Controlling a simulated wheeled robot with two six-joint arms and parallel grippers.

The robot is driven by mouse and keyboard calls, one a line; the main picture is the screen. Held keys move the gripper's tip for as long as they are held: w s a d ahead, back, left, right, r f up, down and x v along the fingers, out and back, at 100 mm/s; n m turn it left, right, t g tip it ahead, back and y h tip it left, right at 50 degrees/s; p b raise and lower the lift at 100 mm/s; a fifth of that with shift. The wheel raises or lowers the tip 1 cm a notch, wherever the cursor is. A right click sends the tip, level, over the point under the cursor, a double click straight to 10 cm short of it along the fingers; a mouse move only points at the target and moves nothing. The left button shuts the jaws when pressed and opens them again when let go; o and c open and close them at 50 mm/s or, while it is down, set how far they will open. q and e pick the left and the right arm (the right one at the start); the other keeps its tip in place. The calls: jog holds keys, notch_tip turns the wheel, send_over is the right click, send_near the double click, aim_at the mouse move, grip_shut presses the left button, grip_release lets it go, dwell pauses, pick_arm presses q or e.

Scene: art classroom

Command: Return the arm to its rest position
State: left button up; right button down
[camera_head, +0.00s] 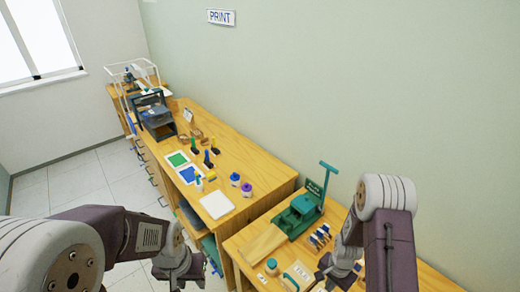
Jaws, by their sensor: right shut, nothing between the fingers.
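My left arm comes in from the lower left. Its gripper (186,272) hangs over the floor, to the left of the wooden benches, with no object seen in it; its fingers are too small and dark to tell open from shut. My right arm bends down at the right. Its gripper (334,277) is shut and empty, over the front part of the nearer bench, close to several small blue-and-white tools (319,237). I cannot tell how high it is above the bench top.
The nearer bench (235,243) carries a green press (300,214) with an upright handle. The longer bench (245,150) holds green and blue sheets, jars (247,189), a white sheet (216,205) and a dark rack (153,113). The tiled floor (85,185) at left is clear.

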jog(key=w+a+r+n+t+b, duration=0.35)
jog(key=w+r+b, duration=0.2)
jog(key=b, duration=0.45)
jog(key=s+a+r+n+g+b, duration=0.1)
jog(key=s+n, duration=0.5)
jog(key=s, duration=0.6)
jog(key=shift+a+r+g, duration=0.6)
jog(key=shift+r+g, duration=0.05)
jog(key=shift+r, duration=0.15)
jog(key=shift+s, duration=0.25)
jog(key=shift+w, duration=0.1)
